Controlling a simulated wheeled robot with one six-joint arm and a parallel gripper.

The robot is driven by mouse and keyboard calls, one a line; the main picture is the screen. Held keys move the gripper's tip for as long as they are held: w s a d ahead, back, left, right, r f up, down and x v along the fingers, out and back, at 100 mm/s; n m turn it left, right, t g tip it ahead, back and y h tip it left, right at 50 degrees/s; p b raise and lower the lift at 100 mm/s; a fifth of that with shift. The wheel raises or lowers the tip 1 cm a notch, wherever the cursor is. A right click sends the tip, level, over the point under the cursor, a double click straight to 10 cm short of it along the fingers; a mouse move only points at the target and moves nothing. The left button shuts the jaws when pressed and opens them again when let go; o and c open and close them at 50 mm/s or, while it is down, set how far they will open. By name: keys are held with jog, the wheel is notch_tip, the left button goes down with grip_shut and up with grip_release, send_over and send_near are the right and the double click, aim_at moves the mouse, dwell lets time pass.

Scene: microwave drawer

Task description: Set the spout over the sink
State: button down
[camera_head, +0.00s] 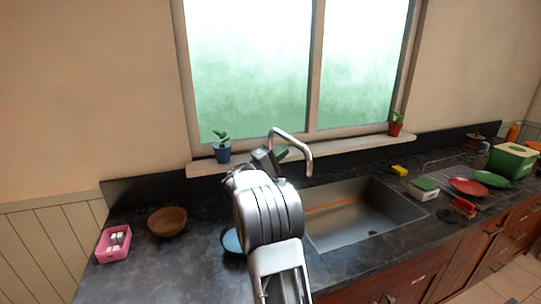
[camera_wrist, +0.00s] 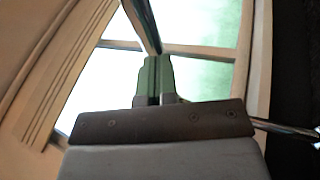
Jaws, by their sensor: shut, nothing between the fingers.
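The metal spout (camera_head: 292,140) rises behind my gripper in the head view and bends to the right, its tip hanging down near the back left corner of the sink (camera_head: 385,205). Its base is hidden by my arm. My gripper (camera_head: 281,154) is shut and empty, close in front of the spout's upright part in the picture; I cannot tell whether they touch. In the wrist view my gripper (camera_wrist: 157,70) has its fingers together against the window, and a metal rod that looks like the spout (camera_wrist: 285,127) shows at the right edge.
A blue pot (camera_head: 222,154) and a red pot (camera_head: 395,129) stand on the windowsill. A wooden bowl (camera_head: 167,221) and pink basket (camera_head: 114,243) are on the left counter.

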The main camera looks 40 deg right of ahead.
jog(key=shift+p+x, duration=0.7)
jog(key=shift+x, duration=1.15)
jog(key=shift+f, duration=0.1)
